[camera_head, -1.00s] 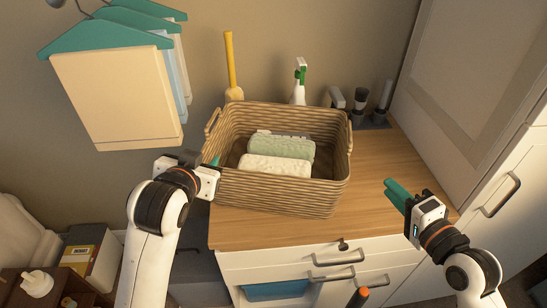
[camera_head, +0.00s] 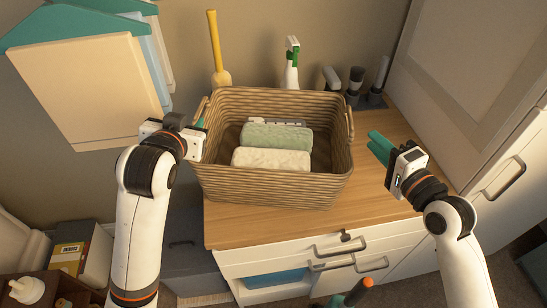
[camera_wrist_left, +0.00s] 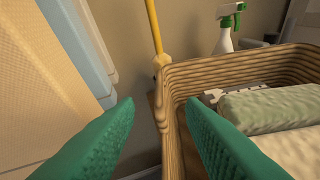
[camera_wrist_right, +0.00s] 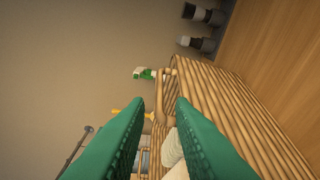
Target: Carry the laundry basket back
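The woven laundry basket (camera_head: 270,190) stands upright on the wooden counter, with a green folded towel (camera_head: 275,136) and a cream folded towel (camera_head: 270,159) inside. My left gripper (camera_head: 200,124) is at the basket's left side. In the left wrist view its green fingers (camera_wrist_left: 158,125) are apart, with the basket's left wall and handle (camera_wrist_left: 164,90) between them. My right gripper (camera_head: 378,148) is just right of the basket, apart from it. In the right wrist view its fingers (camera_wrist_right: 160,112) are spread, with the basket's right handle (camera_wrist_right: 171,88) ahead between them.
A spray bottle (camera_head: 291,65), a yellow-handled brush (camera_head: 216,50) and several dark-based bottles or brushes (camera_head: 355,85) stand behind the basket. Hanging clothes (camera_head: 90,90) are at the left. A tall cabinet (camera_head: 470,70) borders the right. Bare counter (camera_head: 375,200) lies front right.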

